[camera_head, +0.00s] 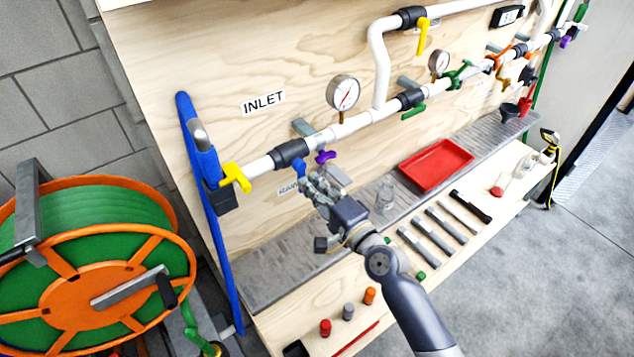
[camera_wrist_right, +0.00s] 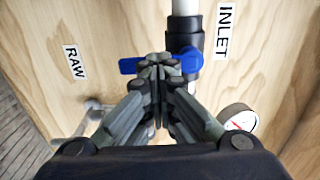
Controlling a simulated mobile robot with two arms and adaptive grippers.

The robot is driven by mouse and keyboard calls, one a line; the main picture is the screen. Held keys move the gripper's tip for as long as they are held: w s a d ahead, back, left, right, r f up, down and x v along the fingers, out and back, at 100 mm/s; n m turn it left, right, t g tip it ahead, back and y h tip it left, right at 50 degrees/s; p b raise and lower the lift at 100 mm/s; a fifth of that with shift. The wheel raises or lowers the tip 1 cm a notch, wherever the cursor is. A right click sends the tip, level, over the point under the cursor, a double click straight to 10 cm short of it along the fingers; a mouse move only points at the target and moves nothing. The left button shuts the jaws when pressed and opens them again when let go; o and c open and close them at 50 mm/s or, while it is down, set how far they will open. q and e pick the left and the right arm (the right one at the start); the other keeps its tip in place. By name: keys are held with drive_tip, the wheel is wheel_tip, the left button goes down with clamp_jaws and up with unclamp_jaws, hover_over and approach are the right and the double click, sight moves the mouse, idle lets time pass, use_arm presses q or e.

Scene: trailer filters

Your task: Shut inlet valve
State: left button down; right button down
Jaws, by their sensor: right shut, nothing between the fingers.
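The inlet pipe carries a black valve body (camera_head: 290,152) below and right of the INLET label (camera_head: 264,102). Its blue handle (camera_head: 298,172) shows just beside my right gripper (camera_head: 309,183). In the right wrist view, the blue handle (camera_wrist_right: 188,62) lies crosswise to the white pipe (camera_wrist_right: 187,8), under the black body (camera_wrist_right: 185,32). My right gripper's fingertips (camera_wrist_right: 160,62) are shut and empty, in front of the handle, and hide its middle. I cannot tell whether they touch it. My left gripper is not in view.
A purple handle (camera_head: 326,157) and a pressure gauge (camera_head: 343,92) are right of the valve. A yellow handle (camera_head: 235,178) and blue hose (camera_head: 218,240) are left. A red tray (camera_head: 436,165) and tools lie on the bench. A green hose reel (camera_head: 90,260) stands lower left.

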drive_tip(key=shift+a+r, duration=0.3)
drive_tip(key=shift+a, duration=0.05)
drive_tip(key=c, duration=1.2)
unclamp_jaws()
drive_tip(key=shift+s, duration=0.1)
drive_tip(key=shift+c, duration=0.2)
drive_tip(key=o, duration=0.9)
drive_tip(key=shift+w+a+f, duration=0.25)
drive_tip(key=shift+a, duration=0.05)
drive_tip(key=shift+o, duration=0.9)
drive_tip(key=shift+w+a+f, duration=0.1)
drive_tip(key=shift+f, duration=0.15)
drive_tip(key=shift+s+d+r, duration=0.15)
drive_tip(key=shift+s+d, duration=0.05)
drive_tip(key=shift+d, duration=0.05)
drive_tip(key=v, duration=1.2)
